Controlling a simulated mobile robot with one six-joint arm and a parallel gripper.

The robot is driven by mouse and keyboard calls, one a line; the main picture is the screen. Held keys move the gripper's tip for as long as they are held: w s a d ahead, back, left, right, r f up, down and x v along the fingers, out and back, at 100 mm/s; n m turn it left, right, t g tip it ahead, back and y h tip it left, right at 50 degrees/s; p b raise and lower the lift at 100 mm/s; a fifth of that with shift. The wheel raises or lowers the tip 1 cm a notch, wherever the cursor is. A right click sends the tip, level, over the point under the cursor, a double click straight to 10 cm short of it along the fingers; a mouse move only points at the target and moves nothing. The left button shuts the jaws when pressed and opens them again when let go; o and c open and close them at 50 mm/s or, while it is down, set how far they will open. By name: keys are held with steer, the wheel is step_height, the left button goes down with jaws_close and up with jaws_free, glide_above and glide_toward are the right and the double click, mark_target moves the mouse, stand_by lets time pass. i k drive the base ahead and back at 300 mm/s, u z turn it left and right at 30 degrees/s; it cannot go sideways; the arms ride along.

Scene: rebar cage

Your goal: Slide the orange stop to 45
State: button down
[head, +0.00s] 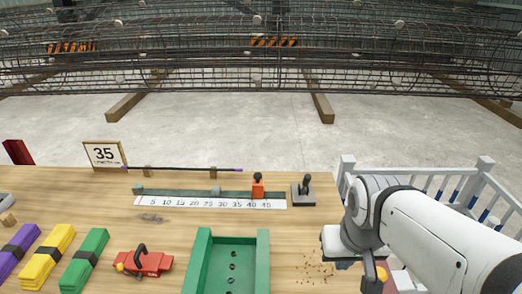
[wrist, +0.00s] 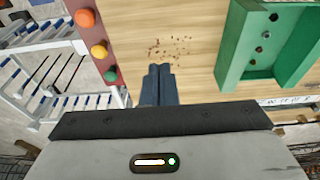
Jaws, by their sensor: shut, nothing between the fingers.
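The orange stop (head: 258,188) is a small upright block with a dark knob on top. My gripper (wrist: 158,85) is shut and empty in the wrist view, above the right part of the bench near some brown crumbs. It is well to the right of and nearer than the stop. In the head view my arm hides most of the fingers. The stop is not visible in the wrist view.
A sign reading 35 (head: 103,154) stands at the back left. A dark rod (head: 190,169) lies behind the rail. A grey block with a dark handle (head: 303,194) stands right of the stop. A green tray (head: 203,262), a red tool (head: 148,262) and coloured bundles are nearer.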

mark_target(257, 182)
steer(key=u, duration=0.05)
steer(key=k, duration=0.5)
steer(key=z, duration=1.9)
steer(key=k, duration=0.8)
steer(key=u, duration=1.75)
steer(key=i, duration=1)
steer(key=u, duration=0.1)
